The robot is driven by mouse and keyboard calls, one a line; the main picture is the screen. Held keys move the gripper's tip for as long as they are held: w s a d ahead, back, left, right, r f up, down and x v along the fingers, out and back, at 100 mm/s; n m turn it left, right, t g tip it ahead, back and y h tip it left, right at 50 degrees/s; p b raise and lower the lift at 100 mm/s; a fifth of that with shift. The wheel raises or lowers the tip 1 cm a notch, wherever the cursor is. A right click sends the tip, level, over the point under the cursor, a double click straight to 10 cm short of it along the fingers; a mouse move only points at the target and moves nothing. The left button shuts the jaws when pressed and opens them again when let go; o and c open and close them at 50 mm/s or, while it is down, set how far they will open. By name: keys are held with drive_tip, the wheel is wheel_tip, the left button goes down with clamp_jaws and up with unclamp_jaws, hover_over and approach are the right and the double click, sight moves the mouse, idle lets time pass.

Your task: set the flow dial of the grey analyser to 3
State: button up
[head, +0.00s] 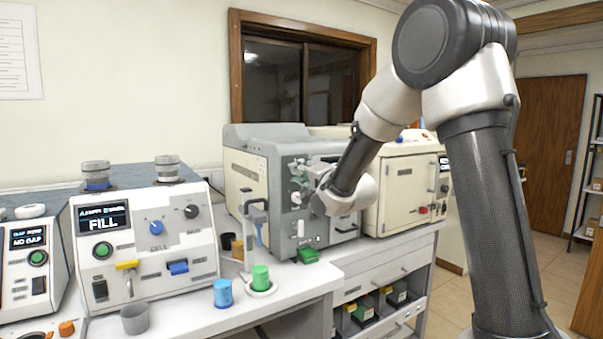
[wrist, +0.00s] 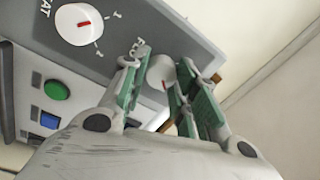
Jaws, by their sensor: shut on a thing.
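The grey analyser (head: 262,138) stands on the bench at the centre of the head view. Its panel (wrist: 190,32) fills the upper part of the wrist view. The flow dial (wrist: 159,68) is a white knob with a red mark, beside partly hidden lettering. My gripper (wrist: 164,75), with green finger pads, is shut on this dial, one finger on each side. The fingers hide its scale, so I cannot read its setting. A second white dial (wrist: 78,25) with a red pointer sits on the same panel, away from the fingers. My arm covers part of the analyser front in the head view.
A device with a FILL display (head: 140,240), a blue cup (head: 222,293) and a green cup (head: 261,277) stand to the left. A cream instrument (head: 405,190) stands right.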

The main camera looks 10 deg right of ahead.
drive_tip(key=shift+m, duration=1.2)
drive_tip(key=o, duration=1)
drive_tip(key=v, duration=1.2)
